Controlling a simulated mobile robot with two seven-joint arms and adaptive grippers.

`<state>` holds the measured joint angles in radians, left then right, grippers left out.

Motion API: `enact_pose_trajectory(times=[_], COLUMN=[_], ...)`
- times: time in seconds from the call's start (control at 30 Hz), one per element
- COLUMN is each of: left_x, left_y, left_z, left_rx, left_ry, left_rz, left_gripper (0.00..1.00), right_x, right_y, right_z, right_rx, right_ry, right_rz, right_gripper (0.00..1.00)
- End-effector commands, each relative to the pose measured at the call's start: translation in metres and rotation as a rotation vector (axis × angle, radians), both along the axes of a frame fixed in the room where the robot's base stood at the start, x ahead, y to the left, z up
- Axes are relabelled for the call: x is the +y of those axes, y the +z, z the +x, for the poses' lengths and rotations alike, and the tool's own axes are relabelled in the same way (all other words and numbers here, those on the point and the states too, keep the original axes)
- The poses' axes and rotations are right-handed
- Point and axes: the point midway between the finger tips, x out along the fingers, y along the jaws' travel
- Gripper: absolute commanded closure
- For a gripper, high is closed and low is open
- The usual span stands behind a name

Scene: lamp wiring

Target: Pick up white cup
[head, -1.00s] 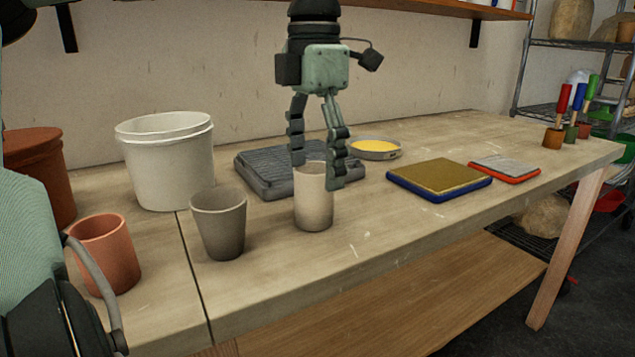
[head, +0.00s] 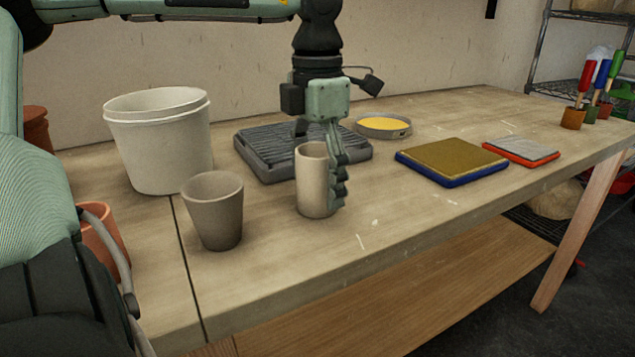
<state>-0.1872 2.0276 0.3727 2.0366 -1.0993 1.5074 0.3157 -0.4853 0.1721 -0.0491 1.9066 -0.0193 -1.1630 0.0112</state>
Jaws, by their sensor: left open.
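The white cup (head: 312,183), a pale cream cylinder, stands upright on the wooden table. My left gripper (head: 325,170) points straight down over it. One finger shows along the cup's right side, reaching well down its height. The other finger is mostly hidden behind the cup. The jaws are open around the cup; whether a finger touches it cannot be told. My right gripper is not in view.
A grey-brown cup (head: 214,212) stands close to the left, with a white bucket (head: 160,150) behind it. A dark ridged tray (head: 262,160) lies behind the white cup. A yellow-filled dish (head: 384,127) and a blue-edged pad (head: 451,163) lie to the right. The table's front (head: 400,225) is clear.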

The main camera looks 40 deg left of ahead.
Motion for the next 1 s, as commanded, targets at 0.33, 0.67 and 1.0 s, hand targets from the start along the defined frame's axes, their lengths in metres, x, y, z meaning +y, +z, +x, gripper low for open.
enact_pose_trajectory(times=[0.33, 0.67, 1.0], left_x=[0.0, 0.0001, 0.0001], left_y=[-0.0036, -0.0033, -0.0017], left_z=[-0.0001, 0.0, 0.0002], left_rx=[0.0, 0.0, -0.001], left_ry=[0.001, 0.001, 0.001], left_rz=[0.0, 0.0, 0.001], left_gripper=[0.32, 0.73, 0.81], right_x=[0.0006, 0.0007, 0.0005], right_y=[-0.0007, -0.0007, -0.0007], right_z=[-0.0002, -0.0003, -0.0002], right_rx=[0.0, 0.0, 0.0], right_ry=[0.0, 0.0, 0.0], right_rz=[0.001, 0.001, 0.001], right_gripper=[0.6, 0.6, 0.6])
